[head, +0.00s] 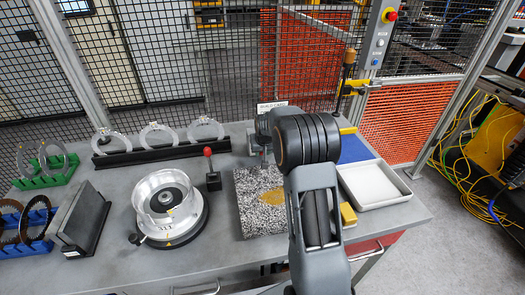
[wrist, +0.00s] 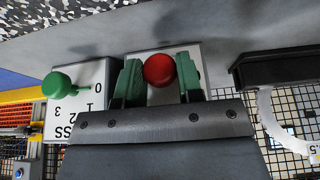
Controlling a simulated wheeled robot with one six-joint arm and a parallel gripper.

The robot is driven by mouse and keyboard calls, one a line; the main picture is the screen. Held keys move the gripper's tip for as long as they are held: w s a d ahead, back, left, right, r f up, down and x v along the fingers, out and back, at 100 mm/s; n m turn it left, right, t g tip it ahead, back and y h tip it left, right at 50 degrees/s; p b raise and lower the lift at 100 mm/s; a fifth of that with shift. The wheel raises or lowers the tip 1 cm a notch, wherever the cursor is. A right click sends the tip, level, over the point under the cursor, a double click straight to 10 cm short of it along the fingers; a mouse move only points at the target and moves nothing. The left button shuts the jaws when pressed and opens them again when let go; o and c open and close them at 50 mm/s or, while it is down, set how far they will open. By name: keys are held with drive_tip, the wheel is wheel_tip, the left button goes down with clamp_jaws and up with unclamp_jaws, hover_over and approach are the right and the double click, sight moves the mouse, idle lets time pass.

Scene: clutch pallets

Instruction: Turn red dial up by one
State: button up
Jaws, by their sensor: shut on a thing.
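In the wrist view the red dial (wrist: 159,69) is a round red knob on a pale box face. My gripper (wrist: 163,82) has its two green fingers on either side of the dial and is shut on it. The scale of the red dial is hidden behind the gripper body. To its left is a green dial (wrist: 60,84) on a white plate with the digits 0, 1, 2 and 3. In the head view my arm hides both dials, and my gripper (head: 264,160) shows only in part at the back of the table.
The grey table (head: 330,235) holds a speckled slab (head: 250,215), a white tray (head: 369,186), a silver round housing (head: 165,195) and a red-topped lever (head: 211,168). A black rack (head: 160,153) with clear rings stands at the back left. Mesh fencing (head: 240,60) closes off the rear.

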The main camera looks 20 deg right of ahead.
drive_tip(key=shift+d+f+y+b, duration=0.1)
drive_tip(key=shift+y+b, duration=0.2)
drive_tip(key=shift+b, duration=0.05)
drive_tip(key=y+b, duration=0.1)
drive_tip(key=b, duration=0.1)
drive_tip(key=m+y+b, duration=0.1)
drive_tip(key=y+b, duration=0.1)
drive_tip(key=b, duration=0.1)
drive_tip(key=shift+d+f+t, duration=0.2)
drive_tip(key=shift+f+t, duration=0.15)
drive_tip(key=shift+t, duration=0.05)
drive_tip(key=y+b, duration=0.3)
drive_tip(key=b, duration=0.1)
drive_tip(key=shift+d+m+t, duration=0.1)
drive_tip(key=shift+m+t, duration=0.2)
drive_tip(key=shift+t, duration=0.1)
drive_tip(key=shift+r+y+b, duration=0.2)
drive_tip(key=shift+y+b, duration=0.6)
drive_tip(key=shift+b, duration=0.3)
drive_tip(key=shift+t, duration=0.3)
drive_tip(key=o, duration=0.9)
drive_tip(key=shift+s, duration=0.1)
